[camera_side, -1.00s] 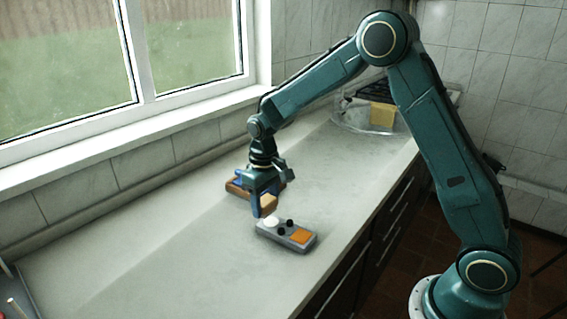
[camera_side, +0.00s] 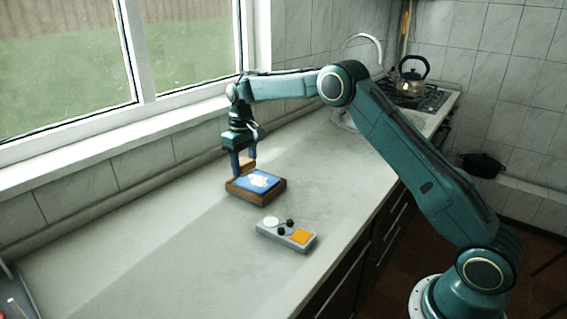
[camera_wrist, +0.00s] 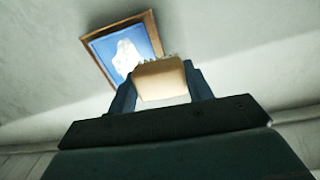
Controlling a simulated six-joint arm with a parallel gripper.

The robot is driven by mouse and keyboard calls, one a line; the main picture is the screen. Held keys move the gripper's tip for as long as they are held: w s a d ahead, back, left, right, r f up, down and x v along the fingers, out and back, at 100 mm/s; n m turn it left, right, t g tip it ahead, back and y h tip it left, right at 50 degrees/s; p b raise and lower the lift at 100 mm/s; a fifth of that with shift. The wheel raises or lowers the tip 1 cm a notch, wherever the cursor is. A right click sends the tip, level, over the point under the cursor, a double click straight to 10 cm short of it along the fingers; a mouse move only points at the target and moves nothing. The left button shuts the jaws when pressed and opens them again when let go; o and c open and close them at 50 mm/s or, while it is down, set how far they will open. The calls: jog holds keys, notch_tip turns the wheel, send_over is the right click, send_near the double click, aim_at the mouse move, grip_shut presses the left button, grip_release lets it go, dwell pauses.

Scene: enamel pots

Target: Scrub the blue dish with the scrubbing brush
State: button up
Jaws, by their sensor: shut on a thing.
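The blue dish (camera_side: 258,181) is a shallow square with a brown rim and a white patch on its blue face. It lies on the counter below the window and also shows in the wrist view (camera_wrist: 103,47). My gripper (camera_side: 245,168) is above the dish's far left edge, fingers pointing down. It is shut on the scrubbing brush (camera_wrist: 160,80), a tan block with pale bristles along one edge. The brush also shows between the fingers in the side view (camera_side: 246,164). I cannot tell whether the bristles touch the dish.
A grey box (camera_side: 287,234) with black knobs, a white disc and an orange pad lies in front of the dish. A kettle (camera_side: 413,75) stands on the stove at the back. The counter (camera_side: 150,250) is clear at left.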

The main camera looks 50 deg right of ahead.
jog(key=w+d+r, duration=0.1)
jog(key=w+d, duration=0.2)
jog(key=d, duration=0.2)
jog(key=shift+w+r, duration=0.4)
jog(key=shift+f, duration=0.2)
